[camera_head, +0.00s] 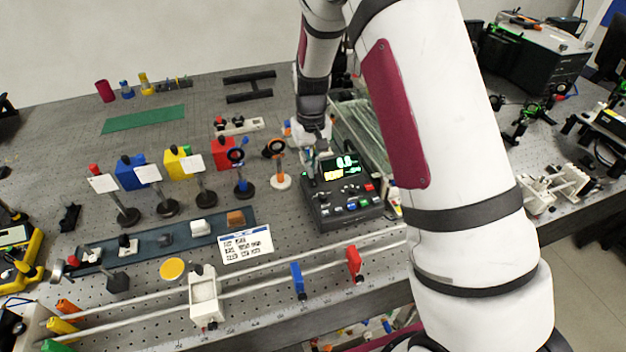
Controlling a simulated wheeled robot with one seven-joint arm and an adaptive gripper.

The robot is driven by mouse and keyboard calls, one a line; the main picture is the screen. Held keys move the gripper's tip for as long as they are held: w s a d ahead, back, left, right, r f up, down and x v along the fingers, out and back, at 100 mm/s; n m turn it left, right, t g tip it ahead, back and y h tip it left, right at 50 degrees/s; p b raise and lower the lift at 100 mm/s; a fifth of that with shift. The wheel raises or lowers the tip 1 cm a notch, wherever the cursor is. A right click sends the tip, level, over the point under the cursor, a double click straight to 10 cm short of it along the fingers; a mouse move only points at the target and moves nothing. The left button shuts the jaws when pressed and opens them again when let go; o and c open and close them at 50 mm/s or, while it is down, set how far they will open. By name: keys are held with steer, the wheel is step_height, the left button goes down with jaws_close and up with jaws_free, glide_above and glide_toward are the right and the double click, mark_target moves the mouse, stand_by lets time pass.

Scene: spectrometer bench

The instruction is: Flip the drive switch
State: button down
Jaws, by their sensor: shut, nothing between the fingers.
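A dark control box (342,212) stands on the bench right of centre. Its top has a lit display (342,165) with green and amber readings, and several small coloured buttons or switches below it. I cannot tell which of them is the drive switch. My gripper (312,160) points down at the back left corner of the box, beside the display. It is shut and holds nothing. The fingertips are small and dark here, and I cannot tell whether they touch the box.
Post-mounted white cards (148,174) and ring mounts (277,149) stand left of the box. A printed label card (246,244) lies at its front left. Rails with a blue clamp (298,281) and a red clamp (354,263) run along the front. My arm covers the right side.

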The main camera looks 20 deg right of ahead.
steer(key=shift+f, duration=1.05)
stand_by(0.4)
steer(key=shift+r, duration=0.1)
steer(key=shift+r+p, duration=0.4)
steer(key=shift+r, duration=3.05)
